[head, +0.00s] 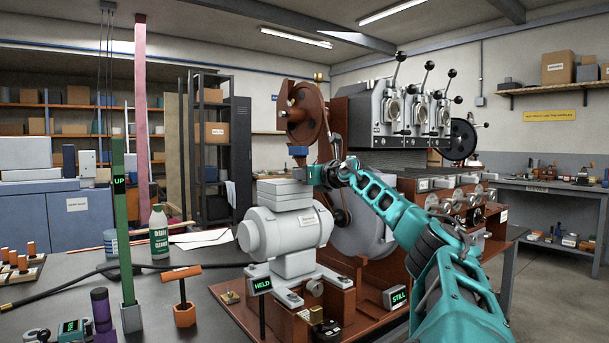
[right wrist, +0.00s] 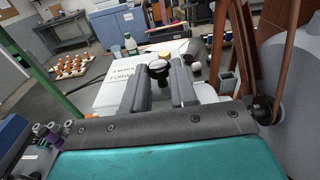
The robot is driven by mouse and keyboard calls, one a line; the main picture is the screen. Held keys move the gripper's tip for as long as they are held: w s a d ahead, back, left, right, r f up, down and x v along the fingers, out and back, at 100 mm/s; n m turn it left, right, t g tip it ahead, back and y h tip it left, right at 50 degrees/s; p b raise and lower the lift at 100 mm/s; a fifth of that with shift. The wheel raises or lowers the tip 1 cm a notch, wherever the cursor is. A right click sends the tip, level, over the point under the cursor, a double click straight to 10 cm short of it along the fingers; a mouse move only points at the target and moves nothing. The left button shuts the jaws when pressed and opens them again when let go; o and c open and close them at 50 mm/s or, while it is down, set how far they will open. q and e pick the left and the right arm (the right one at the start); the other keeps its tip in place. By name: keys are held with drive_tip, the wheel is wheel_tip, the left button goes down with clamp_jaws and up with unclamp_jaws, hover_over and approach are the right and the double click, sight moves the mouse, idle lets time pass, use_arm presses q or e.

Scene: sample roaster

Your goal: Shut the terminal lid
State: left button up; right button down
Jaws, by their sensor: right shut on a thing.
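The grey terminal box (head: 287,203) sits on top of the big grey motor (head: 288,230). Its pale lid (head: 285,186) looks about level over it; I cannot tell whether a gap remains. In the right wrist view the white lid (right wrist: 112,91) carries printed lettering. My right gripper (head: 309,174) is at the lid's right side in the head view. Its two dark fingers (right wrist: 160,80) are closed about a small black knob (right wrist: 159,67) in the wrist view. The knob's base is partly hidden by the fingers. My left gripper does not show.
A brown wheel (head: 305,112) and its frame rise just behind the box. A green post (head: 122,220), a green-white bottle (head: 158,230) and an orange T-handle (head: 183,293) stand on the bench at left. Signs read HELD (head: 261,287) and STILL (head: 398,296).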

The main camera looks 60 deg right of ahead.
drive_tip(key=shift+w+f, duration=0.1)
drive_tip(key=shift+f, duration=0.35)
drive_tip(key=c, duration=1)
unclamp_jaws()
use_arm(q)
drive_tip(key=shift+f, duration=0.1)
use_arm(e)
drive_tip(key=shift+o, duration=0.5)
drive_tip(key=shift+r, duration=0.15)
